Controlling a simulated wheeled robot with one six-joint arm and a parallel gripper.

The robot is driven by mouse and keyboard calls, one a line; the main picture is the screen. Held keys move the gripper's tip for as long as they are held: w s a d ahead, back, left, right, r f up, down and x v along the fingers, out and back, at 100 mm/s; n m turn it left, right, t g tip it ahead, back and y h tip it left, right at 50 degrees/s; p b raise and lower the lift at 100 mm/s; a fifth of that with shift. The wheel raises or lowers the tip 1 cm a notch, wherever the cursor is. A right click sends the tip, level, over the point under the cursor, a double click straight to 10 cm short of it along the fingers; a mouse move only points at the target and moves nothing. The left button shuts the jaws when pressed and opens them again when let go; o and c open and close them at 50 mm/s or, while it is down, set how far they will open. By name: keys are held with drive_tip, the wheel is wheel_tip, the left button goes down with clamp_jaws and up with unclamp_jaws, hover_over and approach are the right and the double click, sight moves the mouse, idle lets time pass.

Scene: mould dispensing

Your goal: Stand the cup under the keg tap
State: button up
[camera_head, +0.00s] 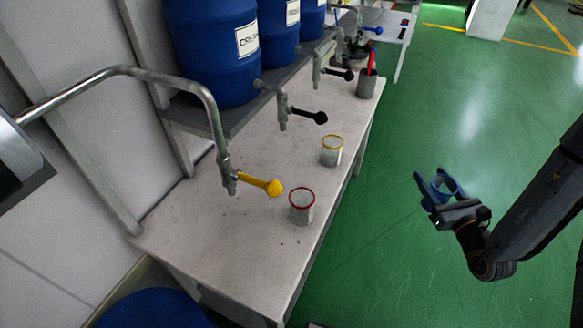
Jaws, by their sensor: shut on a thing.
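My gripper (436,184) is at the right, out over the green floor and apart from the table. Its blue fingers are shut on a small clear cup (445,185), whose rim looks blue. The fingers hide part of this cup. A tap with a yellow lever (228,174) hangs at the end of a bent metal pipe over the near part of the table. Taps with black levers (283,108) stand further back, below the blue kegs (215,50). The spot under the yellow-lever tap is bare.
A red-rimmed cup (302,216) and a yellow-rimmed cup (331,157) stand on the pale table (240,245). A grey holder (367,86) with a red item stands farther back. A shelf (235,118) carries the kegs. The floor around my gripper is clear.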

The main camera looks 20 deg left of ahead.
drive_tip(key=s+a+f+n+g+y+b, duration=0.15)
drive_tip(key=a+n+g+y+b, duration=0.4)
drive_tip(key=a, duration=0.95)
drive_tip(key=s+a+f+n+g+y+b, duration=0.1)
drive_tip(key=s+a+n+g+y+b, duration=0.25)
drive_tip(key=a+g+b, duration=0.85)
drive_tip(key=shift+w+a+f+t+h+p, duration=0.1)
drive_tip(key=shift+w+a+f+t+p, duration=0.8)
drive_tip(key=shift+a, duration=2.65)
drive_tip(key=shift+w+a+f+t+h+p, duration=0.2)
drive_tip(key=shift+w+a+t+p, duration=0.75)
drive_tip(key=shift+a, duration=2.65)
drive_tip(key=shift+w+a+f+t+p, duration=0.6)
drive_tip(key=shift+a+t+p, duration=0.8)
drive_tip(key=shift+a, duration=2.15)
drive_tip(key=shift+s+f+g, duration=0.15)
drive_tip(key=shift+g, duration=0.15)
drive_tip(key=shift+f, duration=0.1)
drive_tip(key=o, duration=1.3)
drive_tip(key=shift+c, duration=0.2)
